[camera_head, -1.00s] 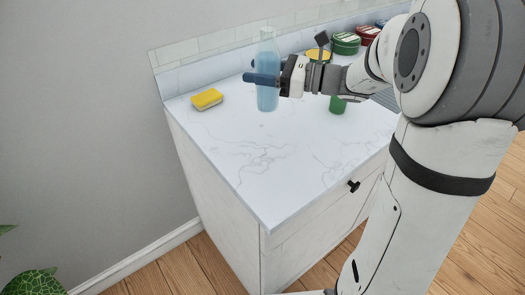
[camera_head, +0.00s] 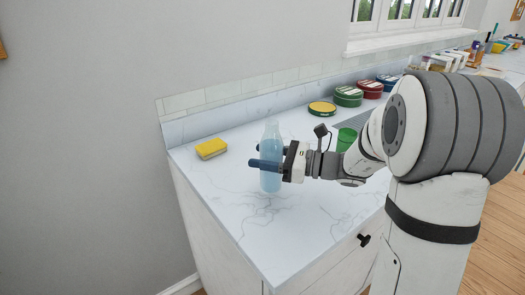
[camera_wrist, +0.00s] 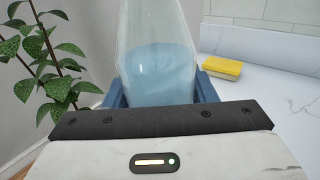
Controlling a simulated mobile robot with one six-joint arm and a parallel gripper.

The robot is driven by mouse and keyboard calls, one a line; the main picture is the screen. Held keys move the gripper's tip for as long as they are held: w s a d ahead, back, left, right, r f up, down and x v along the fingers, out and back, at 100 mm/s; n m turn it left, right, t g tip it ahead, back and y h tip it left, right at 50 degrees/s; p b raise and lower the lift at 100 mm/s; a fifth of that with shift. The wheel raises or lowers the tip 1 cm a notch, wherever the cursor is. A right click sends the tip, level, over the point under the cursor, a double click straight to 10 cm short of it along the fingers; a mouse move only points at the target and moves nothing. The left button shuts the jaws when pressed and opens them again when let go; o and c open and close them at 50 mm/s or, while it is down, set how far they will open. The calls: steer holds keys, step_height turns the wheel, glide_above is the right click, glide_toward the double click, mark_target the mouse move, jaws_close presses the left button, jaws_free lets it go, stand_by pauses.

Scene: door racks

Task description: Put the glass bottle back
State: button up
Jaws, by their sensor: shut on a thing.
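The glass bottle (camera_head: 271,150) is clear with pale blue liquid in its lower part. My gripper (camera_head: 266,166) is shut on its body and holds it upright over the left part of the white marble counter (camera_head: 230,185). Whether its base touches the counter is hard to tell. In the wrist view the bottle (camera_wrist: 157,60) stands between the two blue fingers (camera_wrist: 160,92), its top cut off by the frame edge.
A yellow sponge (camera_head: 211,148) lies left of the bottle. A green cup (camera_head: 346,139) stands right, partly behind my arm. Several round tins (camera_head: 348,96) line the back wall. A leafy plant (camera_wrist: 45,50) shows in the wrist view. The counter's front left is clear.

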steer(key=shift+f, duration=1.55)
steer(key=shift+f, duration=0.2)
steer(key=o, duration=1.3)
steer(key=shift+o, duration=0.2)
steer(key=shift+r, duration=0.1)
steer(key=shift+d+r, duration=0.1)
steer(key=v, duration=1.2)
steer(key=shift+b, duration=0.3)
steer(key=shift+s, duration=0.1)
